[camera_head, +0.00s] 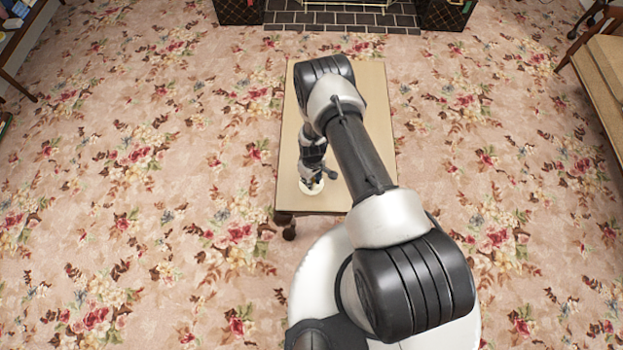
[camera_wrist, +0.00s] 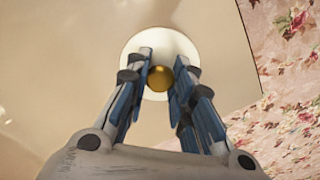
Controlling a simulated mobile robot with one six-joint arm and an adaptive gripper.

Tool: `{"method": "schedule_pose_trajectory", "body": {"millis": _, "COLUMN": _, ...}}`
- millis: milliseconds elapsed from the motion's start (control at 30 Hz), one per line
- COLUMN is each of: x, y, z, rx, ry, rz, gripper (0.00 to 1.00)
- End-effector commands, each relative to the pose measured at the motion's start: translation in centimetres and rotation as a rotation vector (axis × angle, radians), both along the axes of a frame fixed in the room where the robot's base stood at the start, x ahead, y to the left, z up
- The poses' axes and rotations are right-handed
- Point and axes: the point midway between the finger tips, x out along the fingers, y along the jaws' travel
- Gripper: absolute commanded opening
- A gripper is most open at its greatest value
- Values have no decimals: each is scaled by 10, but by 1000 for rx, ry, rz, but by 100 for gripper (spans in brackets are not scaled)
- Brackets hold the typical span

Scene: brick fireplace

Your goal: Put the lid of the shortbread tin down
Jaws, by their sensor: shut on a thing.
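The lid of the shortbread tin (camera_wrist: 133,45) is a round cream-white disc with a gold knob (camera_wrist: 160,78) at its middle. My gripper (camera_wrist: 161,70) is shut on the knob, one finger on each side. In the head view, the pale lid (camera_head: 304,188) shows under my gripper (camera_head: 314,182), over the near left part of the wooden table (camera_head: 287,160). I cannot tell whether the lid touches the table, hangs above it or rests on the tin. No tin body is visible apart from the lid.
The visible tabletop around the lid is bare; my arm hides much of its right side. The table's near edge is close to the lid. Flowered carpet (camera_head: 150,200) surrounds the table. A brick hearth (camera_head: 340,20) lies beyond, and a cushioned seat (camera_head: 605,75) stands at right.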

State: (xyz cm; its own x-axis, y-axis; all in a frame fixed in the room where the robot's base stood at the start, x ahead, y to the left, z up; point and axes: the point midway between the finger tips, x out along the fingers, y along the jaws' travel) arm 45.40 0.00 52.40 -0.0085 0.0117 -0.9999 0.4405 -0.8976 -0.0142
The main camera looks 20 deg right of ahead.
Motion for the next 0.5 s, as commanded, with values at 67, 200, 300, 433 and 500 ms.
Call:
{"method": "schedule_pose_trajectory", "body": {"millis": 67, "x": 0, "y": 0, "z": -1, "rx": 0, "ry": 0, "rz": 0, "gripper": 25}}
{"method": "schedule_pose_trajectory", "body": {"millis": 200, "x": 0, "y": 0, "z": -1, "rx": 0, "ry": 0, "rz": 0, "gripper": 34}}
{"method": "schedule_pose_trajectory", "body": {"millis": 300, "x": 0, "y": 0, "z": -1, "rx": 0, "ry": 0, "rz": 0, "gripper": 41}}
{"method": "schedule_pose_trajectory", "body": {"millis": 433, "x": 0, "y": 0, "z": -1, "rx": 0, "ry": 0, "rz": 0, "gripper": 42}}
{"method": "schedule_pose_trajectory", "body": {"millis": 500, "x": 0, "y": 0, "z": -1, "rx": 0, "ry": 0, "rz": 0, "gripper": 42}}
